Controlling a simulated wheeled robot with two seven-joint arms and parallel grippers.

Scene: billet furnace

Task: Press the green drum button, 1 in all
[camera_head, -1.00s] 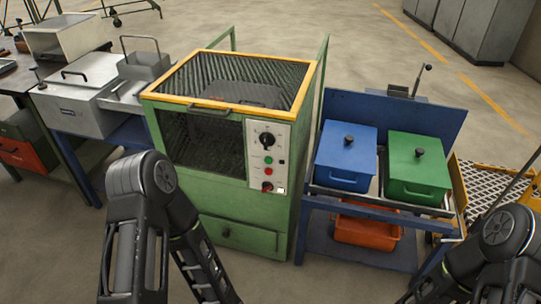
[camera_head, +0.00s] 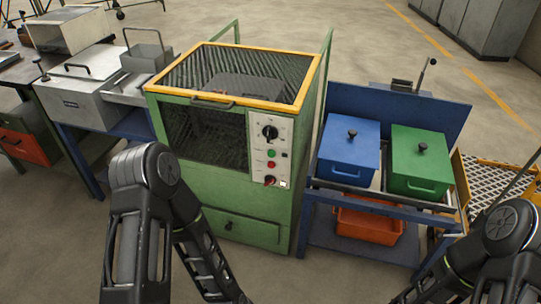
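The green drum button (camera_head: 271,153) is a small round green button on the pale control panel (camera_head: 267,119) of the green machine (camera_head: 232,204). A black knob (camera_head: 270,132) sits above it, a small red button (camera_head: 271,165) below it, and a larger red knob (camera_head: 269,180) lower still. Nothing covers the green button. My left arm rises in front of the machine's lower left, and my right arm is at the bottom right. Both grippers are out of the picture, so their state is hidden. Neither arm touches the panel.
A blue box (camera_head: 348,152) and a green box (camera_head: 419,162) stand on a blue-framed bench right of the machine, with an orange bin (camera_head: 368,225) below. A grey metal unit (camera_head: 78,95) stands left. Open floor (camera_head: 300,285) lies in front.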

